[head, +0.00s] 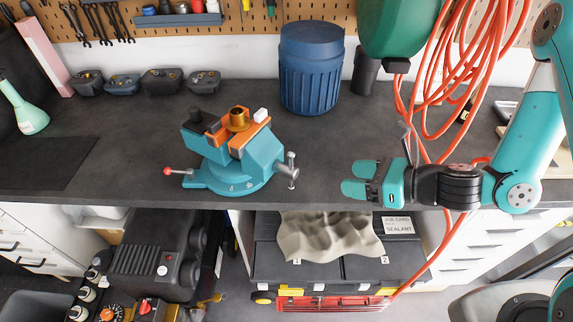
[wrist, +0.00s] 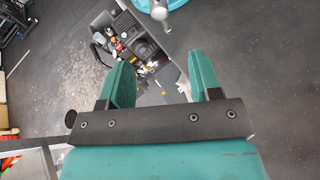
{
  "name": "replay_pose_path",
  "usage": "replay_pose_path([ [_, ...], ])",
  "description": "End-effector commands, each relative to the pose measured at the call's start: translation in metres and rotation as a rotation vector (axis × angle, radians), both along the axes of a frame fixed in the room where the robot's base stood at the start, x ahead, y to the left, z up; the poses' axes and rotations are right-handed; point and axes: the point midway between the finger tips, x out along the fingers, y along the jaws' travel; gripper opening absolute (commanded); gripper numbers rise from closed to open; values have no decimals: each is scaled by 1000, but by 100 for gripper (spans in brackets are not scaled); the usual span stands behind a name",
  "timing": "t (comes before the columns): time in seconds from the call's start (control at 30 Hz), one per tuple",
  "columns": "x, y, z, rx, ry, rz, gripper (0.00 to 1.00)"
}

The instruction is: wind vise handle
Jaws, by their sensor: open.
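The teal vise (head: 225,177) stands on the dark bench top left of my gripper. A gold round part (head: 238,119) sits between its orange-faced jaws. The grey metal vise handle (head: 291,172) is on the vise's right side, its bar roughly upright with a ball end low near the bench edge. A thin lever with a red knob (head: 168,171) sticks out at the vise's left. My gripper (head: 354,179) is open and empty, pointing left, a short gap right of the handle. In the wrist view the handle (wrist: 159,13) shows at the top, beyond the open fingers (wrist: 160,72).
A blue ribbed bin (head: 310,80) stands behind the vise. Orange hose coils (head: 465,75) hang behind my arm from a green reel (head: 400,28). Small part bins (head: 163,81) line the back left. The bench between handle and gripper is clear; its front edge is close.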

Motion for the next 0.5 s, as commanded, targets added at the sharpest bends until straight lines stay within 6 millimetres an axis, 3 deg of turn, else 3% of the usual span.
replay_pose_path([
  [0.17,10,22,-17,-1,-4,7,58],
  [0.5,21,36,-25,-4,-6,9,58],
])
